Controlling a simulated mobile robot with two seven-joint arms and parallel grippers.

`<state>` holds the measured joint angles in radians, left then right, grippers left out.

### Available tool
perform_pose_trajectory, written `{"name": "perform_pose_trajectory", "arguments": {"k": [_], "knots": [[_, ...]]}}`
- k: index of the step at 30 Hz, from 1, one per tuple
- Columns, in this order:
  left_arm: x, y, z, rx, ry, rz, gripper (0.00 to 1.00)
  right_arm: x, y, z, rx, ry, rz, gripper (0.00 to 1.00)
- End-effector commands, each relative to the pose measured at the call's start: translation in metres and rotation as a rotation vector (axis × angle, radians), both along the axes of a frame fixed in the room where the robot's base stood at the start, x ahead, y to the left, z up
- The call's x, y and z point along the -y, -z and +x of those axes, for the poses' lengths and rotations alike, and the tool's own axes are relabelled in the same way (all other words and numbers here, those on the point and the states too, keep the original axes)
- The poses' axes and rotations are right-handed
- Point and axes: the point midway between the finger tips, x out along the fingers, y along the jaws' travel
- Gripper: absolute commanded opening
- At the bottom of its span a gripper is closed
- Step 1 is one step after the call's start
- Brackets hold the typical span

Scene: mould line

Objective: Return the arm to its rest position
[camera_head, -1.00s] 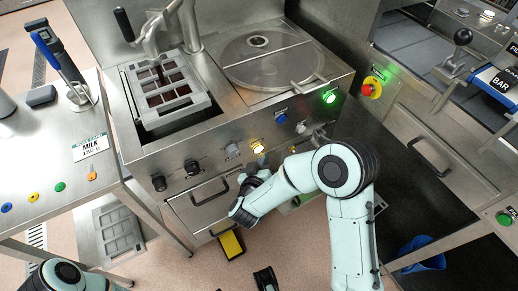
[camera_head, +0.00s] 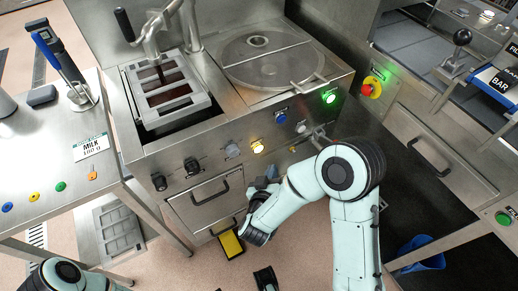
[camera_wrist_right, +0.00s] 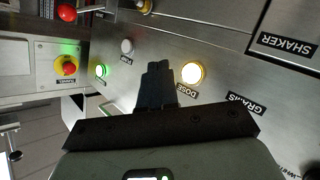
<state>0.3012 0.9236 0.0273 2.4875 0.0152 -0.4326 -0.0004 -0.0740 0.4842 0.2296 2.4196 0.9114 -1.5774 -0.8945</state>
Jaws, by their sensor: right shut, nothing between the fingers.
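My right arm (camera_head: 345,185) reaches in from the lower right in the head view. Its gripper (camera_head: 269,177) is in front of the machine's lower front, below the lit yellow button (camera_head: 257,146), and partly hidden by my wrist. In the right wrist view the dark fingers (camera_wrist_right: 157,78) are together and hold nothing. They point at the steel panel between the lit yellow DOSE button (camera_wrist_right: 193,73) and the lit green button (camera_wrist_right: 101,71).
The steel machine (camera_head: 225,125) has knobs and a drawer handle (camera_head: 210,192) close to my right arm. A mould (camera_head: 168,95) with brown filling sits under the spout. A side table (camera_head: 60,150) stands left, a cabinet with an emergency stop (camera_head: 372,87) right. A yellow pedal (camera_head: 231,244) is on the floor.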

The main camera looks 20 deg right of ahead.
Motion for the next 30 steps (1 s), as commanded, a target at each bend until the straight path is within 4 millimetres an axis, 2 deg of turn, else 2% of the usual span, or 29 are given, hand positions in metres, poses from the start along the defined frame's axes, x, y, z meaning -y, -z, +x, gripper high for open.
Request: {"name": "perform_pose_trajectory", "arguments": {"k": [22, 25, 28, 30], "knots": [[0.0, 0.0, 0.0, 0.0, 0.0, 0.0, 0.47, 0.0, 0.0, 0.0, -0.001, 0.0, 0.0, 0.0], [0.0, 0.002, -0.006, -0.019, 0.003, -0.003, 0.47, 0.0, 0.001, 0.0, -0.003, -0.002, 0.003, 0.0], [0.0, -0.013, -0.006, -0.021, 0.005, -0.003, 0.47, -0.006, 0.026, 0.0, -0.059, -0.055, 0.112, 0.0], [0.0, -0.028, -0.006, -0.024, 0.005, -0.004, 0.47, -0.014, 0.056, -0.006, -0.135, -0.104, 0.248, 0.0]]}}
